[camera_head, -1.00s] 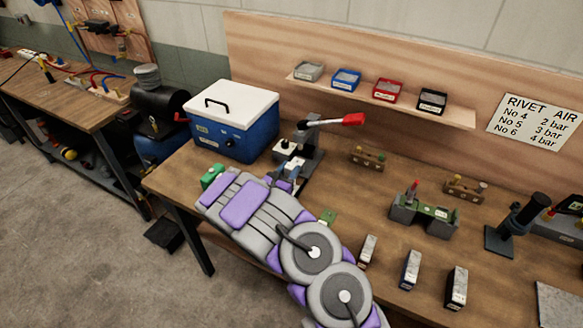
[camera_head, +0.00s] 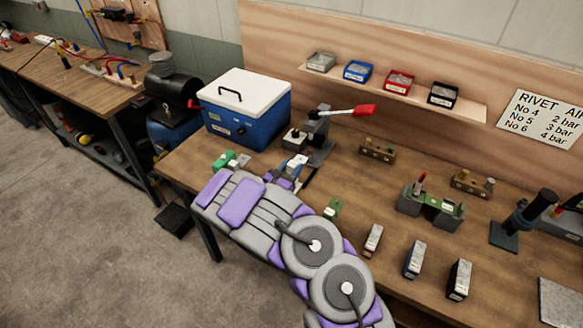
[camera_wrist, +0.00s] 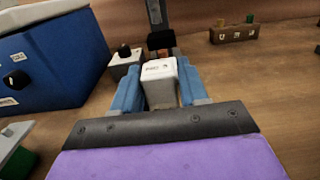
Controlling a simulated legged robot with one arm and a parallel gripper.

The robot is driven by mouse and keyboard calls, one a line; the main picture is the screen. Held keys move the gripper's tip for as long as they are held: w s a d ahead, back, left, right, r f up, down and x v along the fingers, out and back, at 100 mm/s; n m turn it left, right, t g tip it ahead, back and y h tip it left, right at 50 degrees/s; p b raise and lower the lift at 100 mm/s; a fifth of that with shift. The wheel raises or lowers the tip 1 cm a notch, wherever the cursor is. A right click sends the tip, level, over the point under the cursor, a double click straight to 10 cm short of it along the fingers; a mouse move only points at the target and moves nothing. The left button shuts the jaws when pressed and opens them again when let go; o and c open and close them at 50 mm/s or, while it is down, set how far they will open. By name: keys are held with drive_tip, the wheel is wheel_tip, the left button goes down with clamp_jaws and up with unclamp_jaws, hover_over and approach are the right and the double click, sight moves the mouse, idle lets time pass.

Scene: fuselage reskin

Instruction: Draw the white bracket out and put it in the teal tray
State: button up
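The white bracket (camera_wrist: 158,70) is a small white block with a dark-printed label on top. In the wrist view it sits between the two blue fingers of my gripper (camera_wrist: 160,88), which close in on both its sides. My gripper (camera_head: 292,168) shows in the head view just in front of the dark lever press with the red handle (camera_head: 318,135). The bracket's lower part is hidden by the fingers and wrist, so I cannot tell how far it is from the press. I see no teal tray in either view.
A blue cooler with a white lid (camera_head: 245,112) stands left of the press. A green and white piece (camera_head: 228,160) lies at the bench's front left. Labelled blocks (camera_head: 414,259) and a grey-green fixture (camera_head: 432,207) stand to the right. Small bins sit on the wall shelf.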

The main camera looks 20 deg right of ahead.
drive_tip(key=o, duration=0.4)
drive_tip(key=p+v, duration=0.2)
drive_tip(key=v, duration=1.5)
drive_tip(key=shift+s+a+p, duration=0.15)
drive_tip(key=shift+p, duration=0.15)
